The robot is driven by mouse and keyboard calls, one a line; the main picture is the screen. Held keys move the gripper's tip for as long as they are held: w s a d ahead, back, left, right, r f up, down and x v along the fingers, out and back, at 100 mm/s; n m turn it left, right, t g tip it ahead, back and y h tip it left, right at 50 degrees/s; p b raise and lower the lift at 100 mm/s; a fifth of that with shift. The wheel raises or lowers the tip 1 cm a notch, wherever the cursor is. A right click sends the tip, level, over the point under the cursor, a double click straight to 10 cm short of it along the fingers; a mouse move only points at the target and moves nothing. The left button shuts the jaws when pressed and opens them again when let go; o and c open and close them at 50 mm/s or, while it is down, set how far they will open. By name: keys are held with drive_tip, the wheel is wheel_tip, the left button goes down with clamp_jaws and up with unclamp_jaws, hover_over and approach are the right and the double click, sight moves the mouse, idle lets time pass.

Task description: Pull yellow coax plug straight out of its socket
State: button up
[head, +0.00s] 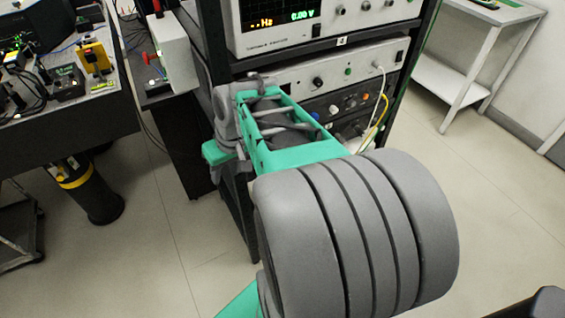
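A yellow coax cable (384,106) hangs in a curve at the right side of the instrument rack, in front of the lower panel. Its plug and socket are too small and partly covered to make out clearly. My arm, with grey joints and green links, reaches across the middle of the head view toward the rack. My gripper's fingers do not show; I see no fingertips near the yellow cable.
A white cable (383,85) hangs beside the yellow one from the upper panel (350,72). The rack holds a display instrument (290,28) above. A cluttered dark bench (75,125) stands left, a white table (455,80) right. The floor at right is clear.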

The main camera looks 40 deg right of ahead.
drive_tip(key=s+d+f+m+t+y+b, duration=0.15)
drive_tip(key=d+f, duration=0.25)
drive_tip(key=d, duration=0.6)
drive_tip(key=s+d+f+m+t+h+b, duration=0.1)
drive_tip(key=s+d+f, duration=0.15)
drive_tip(key=d, duration=0.65)
drive_tip(key=shift+y, duration=0.25)
drive_tip(key=x, duration=0.8)
drive_tip(key=shift+w+f+b, duration=0.15)
drive_tip(key=shift+f+b, duration=0.15)
drive_tip(key=shift+g, duration=0.25)
drive_tip(key=shift+c, duration=0.4)
clamp_jaws()
